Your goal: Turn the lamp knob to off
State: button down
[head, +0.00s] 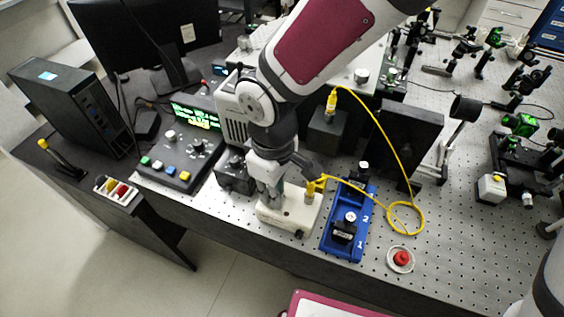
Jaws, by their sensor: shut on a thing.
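My gripper (270,193) points down at the left part of a cream-coloured box (290,219) near the bench's front edge. Its fingers are shut on what appears to be the lamp knob on top of this box. The knob itself is hidden by the fingers, so its setting cannot be read. A yellow cable (405,150) meets the box at a yellow connector (310,188) on its right side. A small dark round part (298,234) shows on the box's front face.
A blue tray (355,247) with black-and-silver parts stands close right of the box. A red button (401,258) lies further right. A black box (235,176) and a control panel (181,153) with a green display stand left. Bare perforated bench (455,240) lies at right.

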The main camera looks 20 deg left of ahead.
jog(key=shift+n+p, duration=0.3)
jog(key=shift+n, duration=2)
jog(key=c, duration=1.5)
grip_release()
jog(key=shift+r, duration=0.1)
notch_tip(320, 180, up, 12)
jog(key=shift+f, duration=0.1)
